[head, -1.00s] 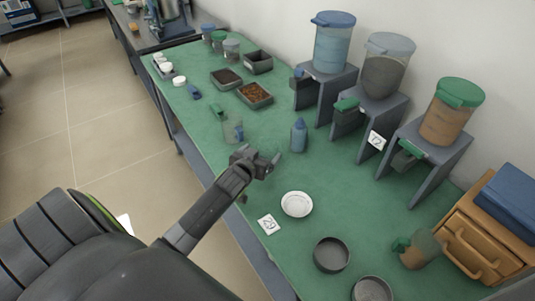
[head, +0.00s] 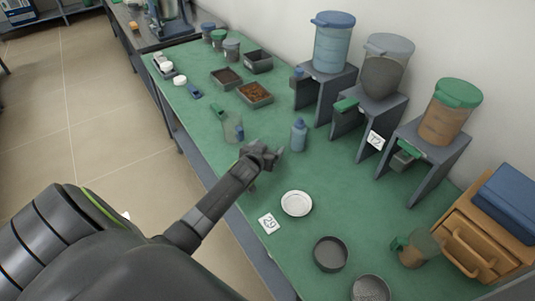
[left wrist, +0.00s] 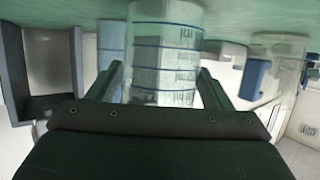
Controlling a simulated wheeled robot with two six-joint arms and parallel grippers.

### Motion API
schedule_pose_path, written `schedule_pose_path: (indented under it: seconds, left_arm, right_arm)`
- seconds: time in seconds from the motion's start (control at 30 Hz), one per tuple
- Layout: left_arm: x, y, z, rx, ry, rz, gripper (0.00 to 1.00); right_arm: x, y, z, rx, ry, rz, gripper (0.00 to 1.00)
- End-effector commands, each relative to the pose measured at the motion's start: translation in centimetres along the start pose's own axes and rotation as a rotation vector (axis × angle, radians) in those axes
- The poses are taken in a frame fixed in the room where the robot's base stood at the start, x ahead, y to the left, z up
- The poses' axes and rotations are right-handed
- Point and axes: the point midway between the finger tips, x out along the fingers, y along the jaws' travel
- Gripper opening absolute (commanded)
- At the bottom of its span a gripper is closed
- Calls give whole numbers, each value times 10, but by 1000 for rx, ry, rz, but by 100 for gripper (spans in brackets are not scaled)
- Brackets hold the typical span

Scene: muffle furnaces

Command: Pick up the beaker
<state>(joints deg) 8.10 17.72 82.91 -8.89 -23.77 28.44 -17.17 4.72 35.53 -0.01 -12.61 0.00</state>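In the left wrist view, a clear beaker (left wrist: 165,55) with blue rings and dark graduation marks stands between the two fingers of my left gripper (left wrist: 160,88). The fingers are apart, with a small gap on each side of the beaker. In the head view my left gripper (head: 272,154) is low over the green table, between a clear jug with a blue handle (head: 232,128) and a blue bottle (head: 299,135). The beaker itself is hard to make out there. My right gripper is not in view.
A white dish (head: 296,203) and a number card (head: 269,223) lie nearer on the green table (head: 215,180). Dispensers on grey stands (head: 372,125) line the wall. Trays (head: 255,95) stand farther back. A wooden drawer box (head: 470,245) is at the right.

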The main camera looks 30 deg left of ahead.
Motion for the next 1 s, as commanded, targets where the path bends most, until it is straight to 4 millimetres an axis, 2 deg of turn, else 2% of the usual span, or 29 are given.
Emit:
schedule_pose_path:
  seconds: [0.03, 0.2, 0.27, 0.57, 1.0]
  left_arm:
    - [0, 0, 0, 0, 0, 0, 66]
    - [0, 0, 0, 0, 0, 0, 44]
    - [0, 0, 0, 0, 1, 0, 38]
    - [-2, 0, -6, 0, 3, 0, 38]
    - [-27, 0, -74, 1, 4, 1, 38]
  right_arm:
    - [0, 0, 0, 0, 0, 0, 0]
    - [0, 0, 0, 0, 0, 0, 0]
    - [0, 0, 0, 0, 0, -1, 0]
    - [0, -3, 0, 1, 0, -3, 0]
    - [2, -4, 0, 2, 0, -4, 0]
